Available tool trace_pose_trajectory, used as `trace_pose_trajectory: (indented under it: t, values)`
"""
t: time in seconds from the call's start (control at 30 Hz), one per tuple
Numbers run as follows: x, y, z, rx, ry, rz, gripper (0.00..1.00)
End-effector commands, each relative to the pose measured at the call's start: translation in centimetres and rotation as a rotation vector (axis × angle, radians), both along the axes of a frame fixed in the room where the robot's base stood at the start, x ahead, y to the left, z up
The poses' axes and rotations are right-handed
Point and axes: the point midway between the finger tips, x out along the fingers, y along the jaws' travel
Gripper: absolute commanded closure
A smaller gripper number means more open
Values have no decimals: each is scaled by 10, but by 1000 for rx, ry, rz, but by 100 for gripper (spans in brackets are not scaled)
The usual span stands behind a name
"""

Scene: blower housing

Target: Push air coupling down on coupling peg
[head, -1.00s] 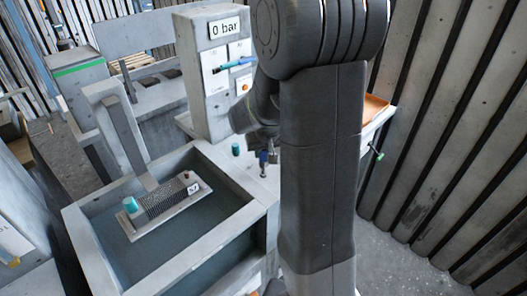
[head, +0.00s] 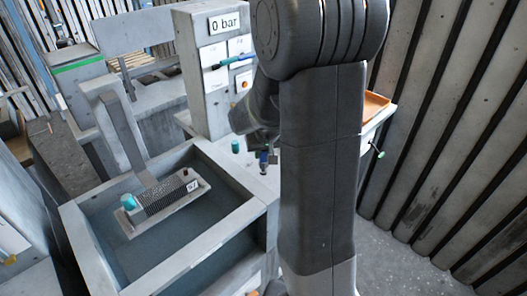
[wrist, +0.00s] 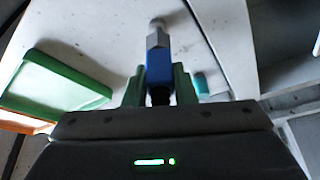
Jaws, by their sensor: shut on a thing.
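The air coupling (wrist: 158,66) has a blue body with a grey metal hexagonal part beyond it. It stands between the two green fingers of my gripper (wrist: 158,88), which are shut on it. In the head view the blue coupling (head: 264,157) shows small over the pale bench top, beside my arm, with a dark part under it. My gripper is mostly hidden there by my arm. A small round grey piece shows at the coupling's far end in the wrist view; I cannot tell whether it is the coupling peg or part of the coupling.
A teal cylinder (head: 235,147) stands on the bench left of the coupling. The panel box reading "0 bar" (head: 224,23) rises behind. A basin (head: 170,262) lies to the left. A green-rimmed tray (wrist: 58,82) and an orange tray (head: 376,105) lie on the bench.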

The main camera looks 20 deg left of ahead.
Motion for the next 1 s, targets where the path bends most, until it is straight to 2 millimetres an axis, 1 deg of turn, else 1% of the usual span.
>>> trace_pose_trajectory:
  t: [0.27,0.63,1.0]
  values:
    - [0,0,0,1,-1,0,100]
    - [0,0,-10,1,-1,0,100]
    - [0,0,-10,1,-1,0,100]
